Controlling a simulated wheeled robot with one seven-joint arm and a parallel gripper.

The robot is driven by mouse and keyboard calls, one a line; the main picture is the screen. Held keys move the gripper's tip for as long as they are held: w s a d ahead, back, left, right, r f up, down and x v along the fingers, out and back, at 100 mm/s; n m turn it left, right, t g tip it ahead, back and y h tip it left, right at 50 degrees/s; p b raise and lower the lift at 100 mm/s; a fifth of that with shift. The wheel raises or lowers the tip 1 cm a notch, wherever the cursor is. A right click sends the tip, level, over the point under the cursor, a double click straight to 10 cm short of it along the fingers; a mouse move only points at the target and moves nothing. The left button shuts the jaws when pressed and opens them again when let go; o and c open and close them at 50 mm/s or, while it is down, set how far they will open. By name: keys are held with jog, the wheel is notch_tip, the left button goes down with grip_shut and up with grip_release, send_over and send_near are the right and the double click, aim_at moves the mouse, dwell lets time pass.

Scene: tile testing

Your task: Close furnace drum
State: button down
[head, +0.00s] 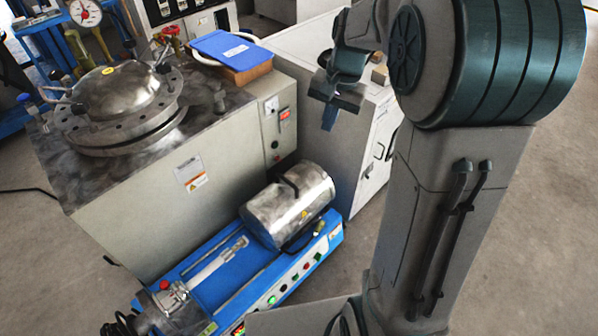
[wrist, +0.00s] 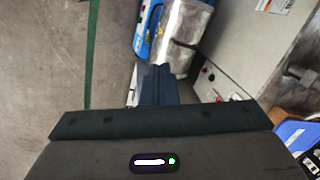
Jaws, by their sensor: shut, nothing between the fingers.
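The furnace drum (head: 285,212) is a shiny metal cylinder with a dark handle (head: 290,186) on top and a yellow warning sticker. It lies at the right end of a blue machine base (head: 215,285). From the head view I cannot tell whether it is fully closed. My gripper (head: 329,122) is shut and empty, pointing down, above and behind the drum and apart from it. In the wrist view my shut fingers (wrist: 156,72) show at the centre, with the drum (wrist: 185,25) beyond them at the top. Part of the drum is cut off there.
A large grey cabinet (head: 140,230) with a domed metal vessel (head: 115,95) stands behind the base. A blue clipboard on a brown box (head: 235,58) lies on it. A white cabinet (head: 365,150) stands under my gripper. Open concrete floor (head: 530,230) lies to the right.

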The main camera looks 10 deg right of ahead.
jog(key=w+d+f+m+g+y+b, duration=0.1)
jog(key=w+d+f+m+b, duration=0.15)
jog(key=w+f+b, duration=0.7)
jog(key=m+g+y+b, duration=0.1)
jog(key=m+b, duration=0.3)
jog(key=b, duration=0.1)
send_near(299, 196)
jog(key=d+f, duration=0.1)
jog(key=f, duration=0.1)
jog(key=w+d+f, duration=0.1)
jog(key=f, duration=0.1)
jog(key=shift+w+d, duration=0.1)
jog(key=shift+d, duration=0.2)
jog(key=a, duration=0.1)
jog(key=a+b, duration=0.1)
jog(key=s+a, duration=0.1)
jog(key=shift+s+f, duration=0.15)
jog(key=shift+f, duration=0.15)
jog(key=shift+s+a+b, duration=0.2)
jog(key=shift+a+b, duration=0.1)
jog(key=shift+a, duration=0.15)
jog(key=shift+r, duration=0.1)
